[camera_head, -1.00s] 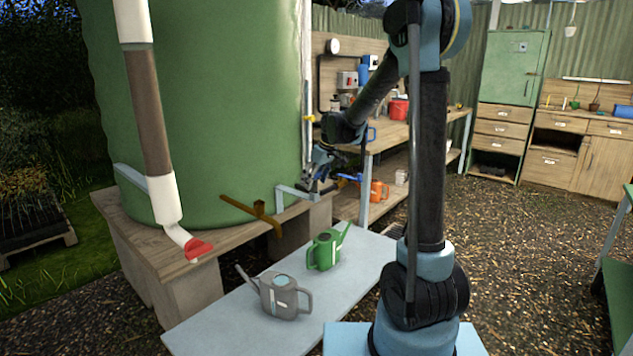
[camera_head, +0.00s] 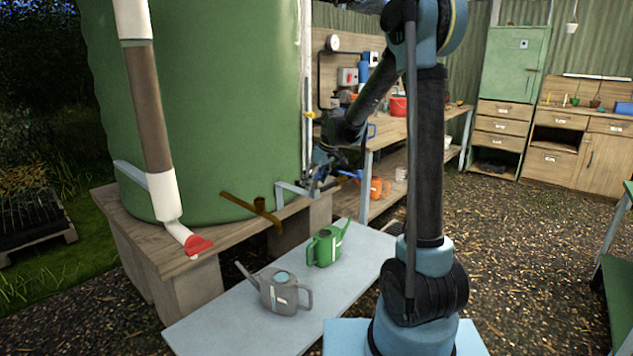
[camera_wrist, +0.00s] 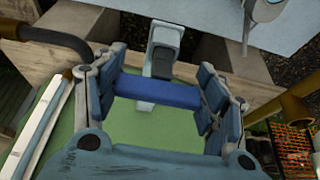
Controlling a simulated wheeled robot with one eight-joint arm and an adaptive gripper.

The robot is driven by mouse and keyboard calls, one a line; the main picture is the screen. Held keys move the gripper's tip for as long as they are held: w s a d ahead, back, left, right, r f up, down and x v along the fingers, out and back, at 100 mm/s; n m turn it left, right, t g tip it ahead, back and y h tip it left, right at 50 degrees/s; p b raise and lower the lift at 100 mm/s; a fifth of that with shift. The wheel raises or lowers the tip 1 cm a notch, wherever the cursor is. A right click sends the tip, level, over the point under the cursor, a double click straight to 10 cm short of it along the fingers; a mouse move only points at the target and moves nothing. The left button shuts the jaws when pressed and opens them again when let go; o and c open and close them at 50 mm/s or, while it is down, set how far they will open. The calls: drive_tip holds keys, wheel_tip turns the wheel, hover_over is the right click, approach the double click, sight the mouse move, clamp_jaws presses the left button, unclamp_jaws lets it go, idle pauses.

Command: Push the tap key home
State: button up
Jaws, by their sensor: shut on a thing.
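A blue bar (camera_wrist: 158,93), which looks like the tap key's handle, lies crosswise between my gripper's fingers in the wrist view. My gripper (camera_wrist: 160,95) is shut on it. A grey bracket (camera_wrist: 165,42) with a dark slot-like part is just above the bar in that view. I cannot tell how far the key sits in it. In the head view, my gripper (camera_head: 318,178) is at the right end of the pale bracket (camera_head: 290,189), beside the green tank (camera_head: 225,110). A brown tap (camera_head: 255,206) is to its left.
A green watering can (camera_head: 325,248) and a grey watering can (camera_head: 280,295) stand on a low pale bench (camera_head: 240,315). A wooden workbench (camera_head: 400,130) stands behind my gripper. A downpipe with a red end (camera_head: 198,245) is at the left. The gravel at right is open.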

drive_tip(key=shift+f, duration=0.85)
idle(0.8)
idle(0.4)
drive_tip(key=o, duration=1.3)
drive_tip(key=shift+r, duration=0.15)
drive_tip(key=v, duration=1.1)
drive_tip(key=shift+d+r, duration=0.2)
drive_tip(key=shift+r, duration=0.05)
drive_tip(key=shift+s, duration=0.1)
